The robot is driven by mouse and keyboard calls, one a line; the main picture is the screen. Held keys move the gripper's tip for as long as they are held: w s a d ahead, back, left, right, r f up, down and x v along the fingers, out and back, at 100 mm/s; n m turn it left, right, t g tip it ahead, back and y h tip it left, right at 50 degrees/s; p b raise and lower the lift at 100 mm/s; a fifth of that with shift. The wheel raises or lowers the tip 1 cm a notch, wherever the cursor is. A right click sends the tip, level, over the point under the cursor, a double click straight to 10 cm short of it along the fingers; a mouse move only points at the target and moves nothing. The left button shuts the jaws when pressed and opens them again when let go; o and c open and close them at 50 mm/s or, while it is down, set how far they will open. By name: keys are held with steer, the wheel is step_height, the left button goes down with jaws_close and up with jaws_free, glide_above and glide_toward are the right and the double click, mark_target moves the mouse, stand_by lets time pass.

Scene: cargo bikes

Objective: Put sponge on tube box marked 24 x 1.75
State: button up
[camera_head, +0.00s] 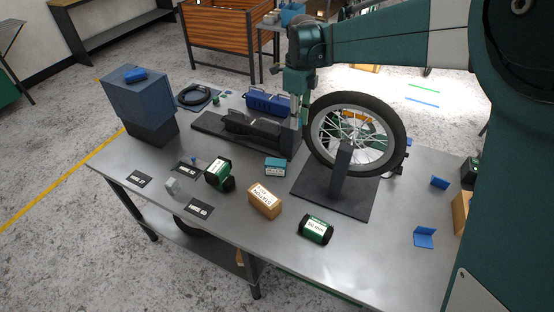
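My gripper (299,112) hangs down at the back middle of the bench, left of the spoked wheel and near the dark vise-like block; its fingers are too small to tell open from shut. A brown box with a white label (265,201) lies near the front middle, and a small teal box with a label (276,167) lies behind it. I cannot read either label surely, so I cannot tell which is marked 24 x 1.75. No sponge is plainly recognisable; a small blue block (135,75) lies on the blue cabinet, and a small grey block (172,187) sits between black cards.
The wheel (340,166) stands upright on a dark stand plate (332,198). Green-and-black packs (219,174) (315,229) lie near the front. Blue angled pieces (425,237) (440,183) lie at right. A blue cabinet (139,94) stands at left. The front right bench is mostly clear.

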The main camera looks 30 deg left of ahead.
steer(key=a+f+p, duration=0.1)
steer(key=a+f, duration=0.1)
steer(key=a, duration=0.7)
glide_above(276, 162)
step_height(276, 162, down, 10)
steer(key=shift+a+f, duration=0.1)
steer(key=shift+f, duration=0.45)
steer(key=shift+f, duration=3.15)
steer(key=shift+f, duration=0.1)
steer(key=shift+f, duration=1.75)
steer(key=shift+f, duration=0.15)
